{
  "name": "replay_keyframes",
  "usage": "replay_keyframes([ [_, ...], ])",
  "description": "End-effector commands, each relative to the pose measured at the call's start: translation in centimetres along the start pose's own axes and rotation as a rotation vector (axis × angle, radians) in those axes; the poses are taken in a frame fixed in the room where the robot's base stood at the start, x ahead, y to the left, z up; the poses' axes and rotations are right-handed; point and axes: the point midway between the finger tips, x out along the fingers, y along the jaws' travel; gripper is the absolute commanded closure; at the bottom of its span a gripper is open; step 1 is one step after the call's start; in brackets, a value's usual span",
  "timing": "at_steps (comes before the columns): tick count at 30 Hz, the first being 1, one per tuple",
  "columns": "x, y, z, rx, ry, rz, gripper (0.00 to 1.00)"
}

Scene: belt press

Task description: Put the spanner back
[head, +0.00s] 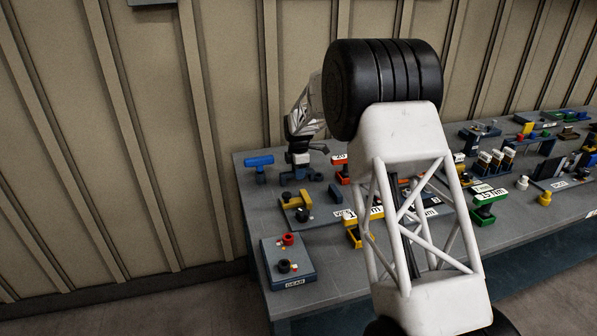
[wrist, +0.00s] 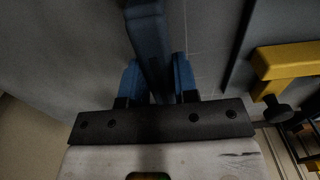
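A dark blue bar (wrist: 151,45), which looks like the spanner, lies between the two blue fingers of my gripper (wrist: 159,82) in the wrist view. The fingers flank it closely on both sides and appear shut on it; its near end is hidden by the palm. In the head view my gripper (head: 301,171) points down low over the back left of the bench, and the bar is hard to make out there. No label for the spanner's place can be read.
A blue T-shaped piece (head: 258,163) stands left of my gripper. A yellow clamp (head: 297,201) with black knobs is just in front; its yellow arm also shows in the wrist view (wrist: 285,62). A grey box (head: 290,265) sits at the front left corner. My arm hides the bench middle.

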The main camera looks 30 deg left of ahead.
Motion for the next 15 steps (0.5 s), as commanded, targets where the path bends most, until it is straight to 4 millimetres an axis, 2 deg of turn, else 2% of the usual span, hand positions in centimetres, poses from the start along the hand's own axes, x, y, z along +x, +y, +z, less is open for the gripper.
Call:
replay_keyframes([
  [1, -0.03, 0.01, 0.0, 0.0, 0.0, 0.0, 0.66],
  [5, -0.05, 0.01, 0.0, 0.0, 0.0, 0.001, 0.47],
  [15, -0.05, 0.02, 0.0, 0.0, 0.0, 0.001, 0.47],
])
